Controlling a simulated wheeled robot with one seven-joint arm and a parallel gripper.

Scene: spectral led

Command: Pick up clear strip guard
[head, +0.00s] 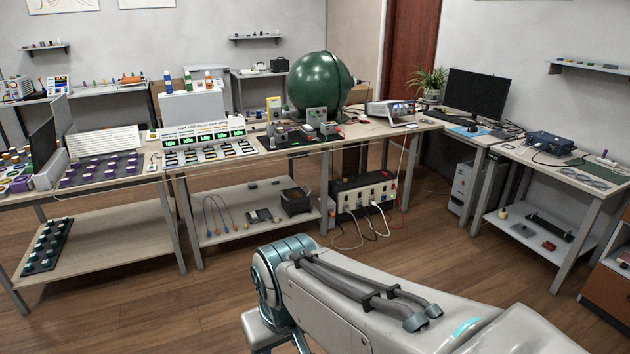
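I cannot make out a clear strip guard for certain in the head view. Flat, thin-outlined pieces (585,177) lie on the right-hand table, too small to identify. A long dark strip-like piece (549,227) lies on that table's lower shelf. My arm reaches in from the bottom right and bends at a joint near the bottom middle. My gripper is not in view, so I cannot see whether it is open or holding anything.
A long workbench (350,131) carries a green sphere (320,82), a display panel (205,145) and small devices. A monitor (476,93) stands on the corner desk. A socketed box (364,193) with trailing cables sits below the bench. Wooden floor (150,305) is clear at front left.

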